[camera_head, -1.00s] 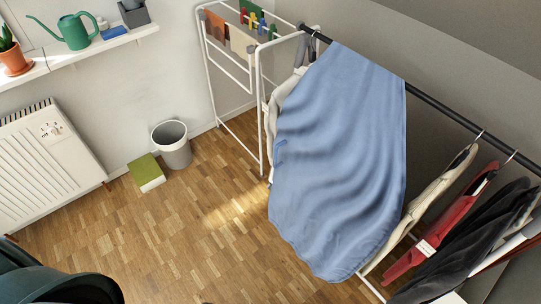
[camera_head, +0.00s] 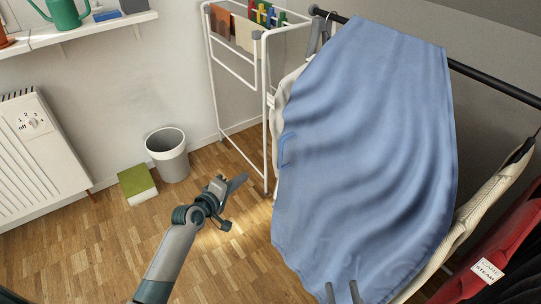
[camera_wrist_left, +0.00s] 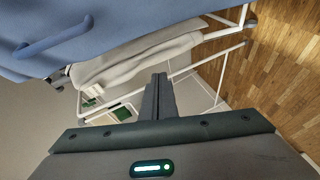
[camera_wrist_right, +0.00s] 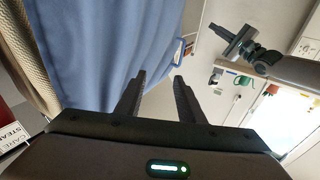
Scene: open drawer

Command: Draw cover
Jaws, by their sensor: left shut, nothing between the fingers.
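A large blue cover (camera_head: 370,140) hangs draped over clothes on a dark rail. It has a small blue loop handle (camera_head: 284,150) on its left edge; the loop also shows in the left wrist view (camera_wrist_left: 62,42) and the right wrist view (camera_wrist_right: 178,58). My left gripper (camera_head: 238,183) is shut and empty, left of the cover and apart from it; its fingers (camera_wrist_left: 158,82) show together in the left wrist view. My right gripper (camera_head: 342,292) is in front of the cover's lower edge. Its fingers (camera_wrist_right: 158,82) are apart with nothing seen between them.
A white drying rack (camera_head: 266,110) with cloths stands left of the cover. Cream and red garments (camera_head: 500,240) hang at the right under the rail (camera_head: 495,82). Wooden floor between is clear.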

